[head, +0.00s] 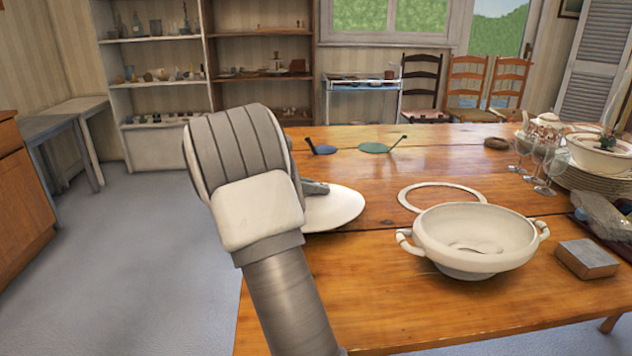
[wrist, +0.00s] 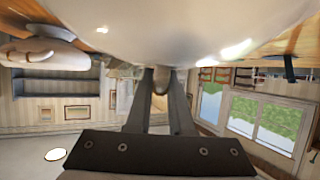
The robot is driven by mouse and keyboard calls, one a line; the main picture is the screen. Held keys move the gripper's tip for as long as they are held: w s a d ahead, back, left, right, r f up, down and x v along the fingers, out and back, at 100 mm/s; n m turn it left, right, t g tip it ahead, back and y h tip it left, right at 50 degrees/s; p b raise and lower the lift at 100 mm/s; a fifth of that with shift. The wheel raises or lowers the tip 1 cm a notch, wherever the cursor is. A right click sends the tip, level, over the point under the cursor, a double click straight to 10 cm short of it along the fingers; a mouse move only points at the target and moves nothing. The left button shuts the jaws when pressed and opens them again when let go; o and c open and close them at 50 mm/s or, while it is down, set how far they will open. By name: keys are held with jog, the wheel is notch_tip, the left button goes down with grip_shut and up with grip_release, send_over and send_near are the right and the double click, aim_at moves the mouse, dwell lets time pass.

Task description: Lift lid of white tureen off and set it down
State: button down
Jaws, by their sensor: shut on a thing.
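My own arm hides the lid's left part in the head view. In the wrist view the lid (wrist: 180,30) fills the top of the picture. My gripper (wrist: 160,76) is shut on the lid's knob. I cannot tell whether the lid touches the table or hangs just above it.
A flat white ring (head: 441,197) lies behind the tureen. A small grey-topped block (head: 587,259) is to its right. Wine glasses (head: 543,160) and stacked plates (head: 598,182) crowd the right side. Blue (head: 322,150) and green (head: 374,148) flat pieces lie at the back. The front left table is clear.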

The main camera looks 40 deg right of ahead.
jog(key=c, duration=0.7)
grip_release()
jog(key=shift+f, duration=0.1)
jog(key=p+v, duration=0.4)
jog(key=v, duration=1.3)
jog(key=shift+a+p, duration=0.2)
jog(key=shift+p, duration=0.1)
